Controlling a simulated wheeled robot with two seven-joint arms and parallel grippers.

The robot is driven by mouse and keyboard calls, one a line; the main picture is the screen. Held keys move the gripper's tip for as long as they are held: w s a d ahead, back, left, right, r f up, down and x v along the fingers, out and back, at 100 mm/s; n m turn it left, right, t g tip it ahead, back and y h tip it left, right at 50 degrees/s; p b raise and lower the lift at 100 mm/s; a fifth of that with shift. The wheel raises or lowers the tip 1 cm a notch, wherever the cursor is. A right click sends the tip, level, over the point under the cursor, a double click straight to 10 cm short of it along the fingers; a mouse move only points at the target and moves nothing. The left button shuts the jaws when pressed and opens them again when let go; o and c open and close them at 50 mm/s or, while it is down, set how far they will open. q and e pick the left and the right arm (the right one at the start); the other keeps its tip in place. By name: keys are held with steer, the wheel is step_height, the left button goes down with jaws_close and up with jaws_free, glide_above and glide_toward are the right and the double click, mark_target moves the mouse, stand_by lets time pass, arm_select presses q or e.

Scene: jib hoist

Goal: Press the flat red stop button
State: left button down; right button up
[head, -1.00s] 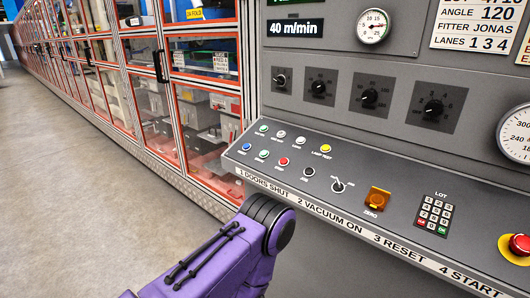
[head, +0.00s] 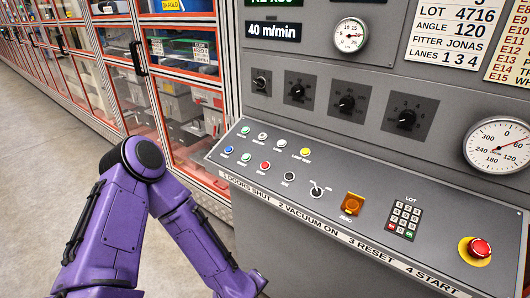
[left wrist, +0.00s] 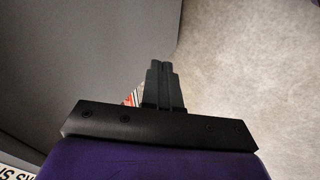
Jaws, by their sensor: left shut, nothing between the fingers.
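A small red button (head: 265,166) sits in the front row of buttons on the sloping grey console (head: 290,205), between a green and a black one. It looks low, but its label is too small to read. A larger red mushroom button (head: 480,247) on a yellow base is at the console's right end. My left arm bends down in front of the console, and its gripper is below the head view. In the left wrist view my left gripper (left wrist: 163,68) is shut and empty, over the floor beside a grey panel. My right gripper is not in view.
Buttons, a toggle switch (head: 317,189), an orange square ZERO button (head: 352,203) and a keypad (head: 403,219) crowd the console. Knobs and gauges (head: 349,35) are on the upright panel behind. Glazed cabinets (head: 185,90) line the left. The floor (head: 40,140) at left is clear.

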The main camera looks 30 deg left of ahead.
arm_select(q)
steer(key=w+a+r+n+t+p, duration=0.1)
steer(key=w+r+n+t+p, duration=0.15)
steer(key=w+r, duration=0.4)
steer(key=w+a+r+n+t+p, duration=0.1)
steer(key=w+a+r+n+p, duration=0.2)
steer(key=r, duration=0.7)
steer(key=n+t+p, duration=0.3)
steer(key=n+t, duration=0.1)
steer(key=n, duration=0.3)
glide_toward(265, 165)
steer(key=w+a+r, duration=0.1)
steer(key=w+r, duration=0.2)
steer(key=r, duration=0.5)
steer(key=shift+w+r+m+h, duration=0.1)
steer(key=shift+r+m+h, duration=0.05)
steer(key=shift+m+h, duration=0.25)
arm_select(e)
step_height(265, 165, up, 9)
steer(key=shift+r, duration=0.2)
